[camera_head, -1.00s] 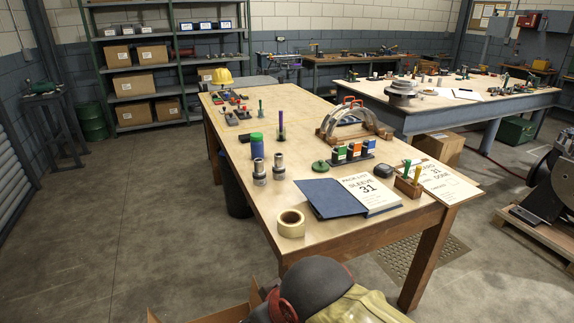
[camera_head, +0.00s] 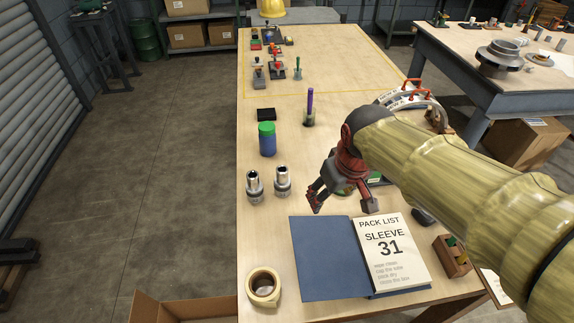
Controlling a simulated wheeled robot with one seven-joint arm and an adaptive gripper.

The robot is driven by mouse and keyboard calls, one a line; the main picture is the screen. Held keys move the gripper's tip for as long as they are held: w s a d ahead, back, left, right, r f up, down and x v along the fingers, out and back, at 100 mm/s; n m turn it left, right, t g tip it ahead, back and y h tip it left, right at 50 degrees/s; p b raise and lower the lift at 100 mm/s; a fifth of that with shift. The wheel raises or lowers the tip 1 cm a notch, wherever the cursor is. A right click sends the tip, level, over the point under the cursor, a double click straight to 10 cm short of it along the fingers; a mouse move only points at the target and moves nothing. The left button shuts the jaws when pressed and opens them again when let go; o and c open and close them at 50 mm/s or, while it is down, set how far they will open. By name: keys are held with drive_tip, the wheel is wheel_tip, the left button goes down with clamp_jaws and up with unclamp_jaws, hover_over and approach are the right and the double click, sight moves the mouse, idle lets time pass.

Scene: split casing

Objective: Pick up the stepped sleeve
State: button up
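Two similar grey metal stepped sleeves stand upright side by side on the wooden bench, a left one (camera_head: 254,187) and a right one (camera_head: 282,183). Each has a narrow upper part on a wider base. I cannot tell any marking on them. My gripper (camera_head: 342,203) is open and empty, with its fingers spread, to the right of both sleeves and apart from them. It is above the bench near the top edge of an open blue book (camera_head: 325,257), whose page reads "PACK LIST SLEEVE 31".
A blue jar with a green lid (camera_head: 267,139) and a purple-handled tool (camera_head: 309,108) stand behind the sleeves. A tape roll (camera_head: 263,286) lies in front. My arm hides things at right, partly covering the arched casing (camera_head: 430,105).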

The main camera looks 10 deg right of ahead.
drive_tip(key=w+a+r+n+g+p, duration=0.1)
drive_tip(key=w+a+r+p, duration=0.1)
drive_tip(key=w+p, duration=0.3)
drive_tip(key=n+g+p, duration=0.2)
drive_tip(key=n+p, duration=0.2)
drive_tip(key=p, duration=0.6)
approach(282, 181)
drive_tip(key=d, duration=0.3)
drive_tip(key=shift+n+g, duration=0.4)
drive_tip(key=shift+n, duration=0.3)
drive_tip(key=shift+w+a+f+p, duration=0.5)
drive_tip(key=shift+f+p, duration=0.4)
drive_tip(key=shift+f, duration=1.15)
drive_tip(key=shift+w+a+f+p, duration=0.45)
drive_tip(key=shift+f+p, duration=0.4)
drive_tip(key=shift+f, duration=1.2)
drive_tip(key=shift+w+a+f+p, duration=0.5)
drive_tip(key=shift+f+p, duration=0.4)
drive_tip(key=shift+f, duration=1.2)
drive_tip(key=shift+s, duration=0.1)
drive_tip(key=shift+c, duration=1.4)
clamp_jaws()
